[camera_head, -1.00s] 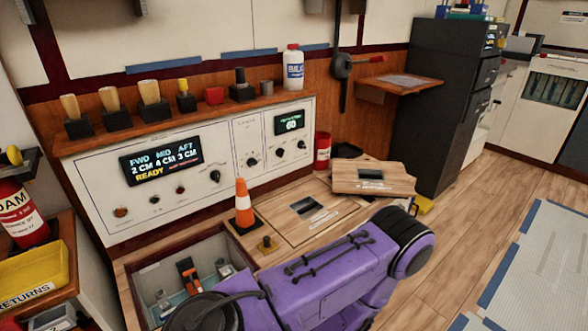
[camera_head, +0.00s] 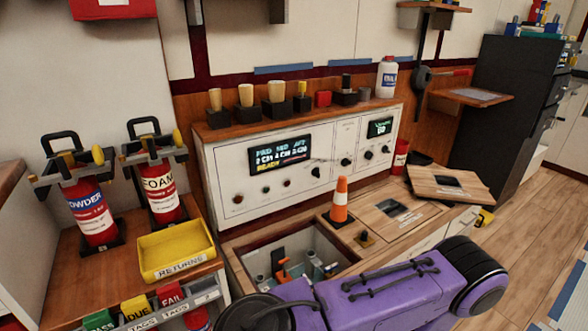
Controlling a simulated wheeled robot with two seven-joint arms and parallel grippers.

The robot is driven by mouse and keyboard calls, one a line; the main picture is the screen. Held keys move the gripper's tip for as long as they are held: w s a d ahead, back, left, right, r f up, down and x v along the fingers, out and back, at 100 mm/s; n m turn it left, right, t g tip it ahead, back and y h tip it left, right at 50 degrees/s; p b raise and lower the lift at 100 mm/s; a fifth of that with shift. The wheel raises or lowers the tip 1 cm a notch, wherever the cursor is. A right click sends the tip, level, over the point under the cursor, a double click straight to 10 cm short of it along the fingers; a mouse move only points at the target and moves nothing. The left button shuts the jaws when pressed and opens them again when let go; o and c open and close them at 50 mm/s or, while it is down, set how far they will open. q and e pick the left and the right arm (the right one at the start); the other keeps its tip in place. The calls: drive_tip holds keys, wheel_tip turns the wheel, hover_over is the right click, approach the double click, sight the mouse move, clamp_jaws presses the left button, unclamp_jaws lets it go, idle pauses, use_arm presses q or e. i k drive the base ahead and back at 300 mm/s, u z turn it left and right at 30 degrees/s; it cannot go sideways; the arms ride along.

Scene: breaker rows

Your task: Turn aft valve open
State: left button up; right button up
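An open hatch well (camera_head: 234,262) lies below the control panel. Inside it an orange valve-like handle (camera_head: 283,268) stands beside grey-white fittings (camera_head: 318,268). I cannot read a label that tells which valve is the aft one. The panel display (camera_head: 281,154) shows FWD, MID and AFT columns with yellow text below, blurred now. Neither of my grippers shows in the view. A purple and black body in the foreground hides the front part of the well.
An orange cone (camera_head: 340,203) stands at the well's right edge. A yellow returns tray (camera_head: 176,250) and FOAM extinguisher (camera_head: 160,190) stand left. Open floor lies right.

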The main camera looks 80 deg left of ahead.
sight(330, 268)
drive_tip(key=k, duration=0.45)
drive_tip(key=u, duration=0.75)
